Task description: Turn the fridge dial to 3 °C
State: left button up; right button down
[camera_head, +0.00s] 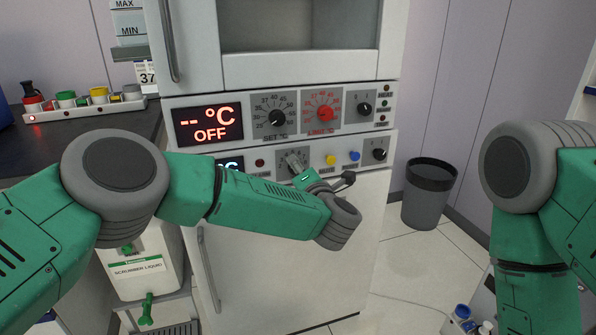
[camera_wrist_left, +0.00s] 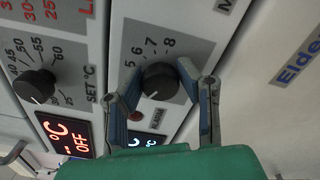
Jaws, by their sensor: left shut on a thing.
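The fridge dial (camera_head: 294,160) is a dark knob on a grey scale plate in the lower row of the white control panel. In the left wrist view the dial (camera_wrist_left: 159,80) shows a scale with 5, 6, 7 and 8. My left gripper (camera_wrist_left: 161,78) has one finger on each side of the knob and is shut on it. In the head view my left arm hides part of the area below the dial. The fridge display (camera_head: 231,163) glows blue, mostly hidden behind my left arm; its number is not readable. My right gripper is out of view.
Above sit a red display (camera_head: 208,123) reading "-- °C OFF", a black dial (camera_head: 277,117) and a red dial (camera_head: 325,113). Yellow (camera_head: 330,159) and blue (camera_head: 354,156) buttons lie right of the fridge dial. A bin (camera_head: 429,193) stands on the floor at right.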

pick_arm(q)
jog(key=shift+s+d+f+n, duration=0.2)
jog(key=shift+f+n, duration=0.1)
jog(key=shift+f, duration=0.15)
jog(key=o, duration=1.2)
jog(key=shift+a, duration=0.1)
jog(key=shift+c, duration=0.2)
jog(key=shift+w+r, duration=0.1)
jog(key=shift+r, duration=0.15)
jog(key=v, duration=1.2)
